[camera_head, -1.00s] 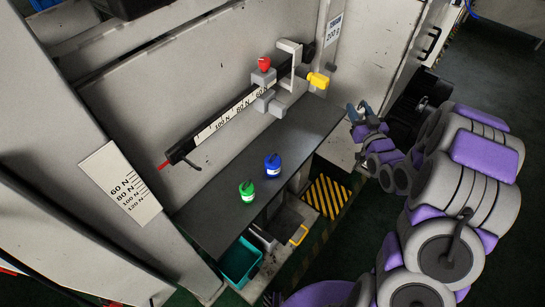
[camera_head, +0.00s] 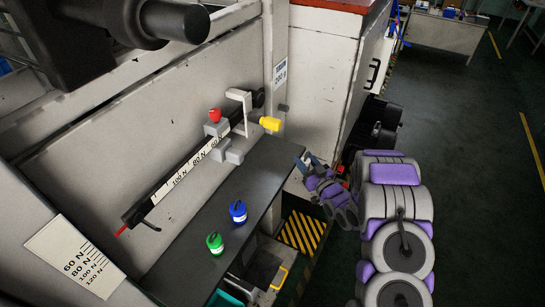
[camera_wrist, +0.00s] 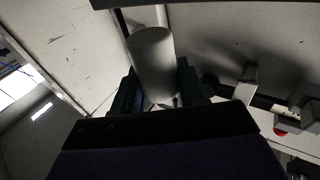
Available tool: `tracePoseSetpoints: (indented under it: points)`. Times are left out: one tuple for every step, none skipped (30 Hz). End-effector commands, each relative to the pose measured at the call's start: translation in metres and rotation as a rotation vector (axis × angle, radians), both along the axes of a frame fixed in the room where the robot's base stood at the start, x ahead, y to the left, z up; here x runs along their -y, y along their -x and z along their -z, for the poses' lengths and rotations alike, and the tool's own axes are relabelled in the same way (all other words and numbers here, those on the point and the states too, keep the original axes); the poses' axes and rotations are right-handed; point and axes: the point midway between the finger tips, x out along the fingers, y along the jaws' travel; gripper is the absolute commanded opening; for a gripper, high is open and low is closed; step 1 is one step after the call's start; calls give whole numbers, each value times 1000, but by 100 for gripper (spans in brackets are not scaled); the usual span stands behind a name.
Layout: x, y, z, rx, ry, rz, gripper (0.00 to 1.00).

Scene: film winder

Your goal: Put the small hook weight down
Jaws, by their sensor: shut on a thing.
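My gripper (camera_head: 305,162) is beside the right end of the dark shelf (camera_head: 258,170) in the head view. In the wrist view its dark blue jaws (camera_wrist: 160,95) are shut on a pale grey cylinder, which I take for the small hook weight (camera_wrist: 153,62). A small bit of metal shows between the jaws at its near end. A blue hook weight (camera_head: 238,211) and a green hook weight (camera_head: 215,243) stand upright on the shelf, apart from each other.
Behind the shelf is a scale bar (camera_head: 185,172) with a red knob (camera_head: 215,115) and a yellow knob (camera_head: 270,124). A striped yellow-black panel (camera_head: 302,232) lies below the shelf. The shelf's right part is clear.

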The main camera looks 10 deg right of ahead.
Motion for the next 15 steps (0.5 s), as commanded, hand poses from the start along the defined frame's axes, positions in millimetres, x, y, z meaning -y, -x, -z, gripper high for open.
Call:
tracePoseSetpoints:
  points:
    - [-8, -12, 0, 5, 1, -4, 0]
    - [-11, -19, 0, 7, 1, -4, 0]
    - [-14, -28, 1, 7, 0, -5, 0]
    - [-18, -34, 1, 3, 0, -5, 0]
    - [-21, -41, 2, 2, 1, -4, 0]
    - [-25, -50, 1, 5, 2, -4, 0]
    - [-27, -56, 0, 7, 2, -5, 0]
    - [-30, -62, 1, 5, 2, -4, 0]
    - [-33, -68, 1, 2, 2, -3, 0]
    - [-34, -73, 1, 2, 3, -2, 0]
    - [-35, -77, 0, 3, 3, -2, 0]
    - [-37, -81, -1, 5, 2, -2, 0]
    - [-37, -83, -1, 6, 2, -2, 0]
    - [-38, -85, -1, 5, 1, -2, 0]
    - [-38, -87, -1, 4, 1, -2, 0]
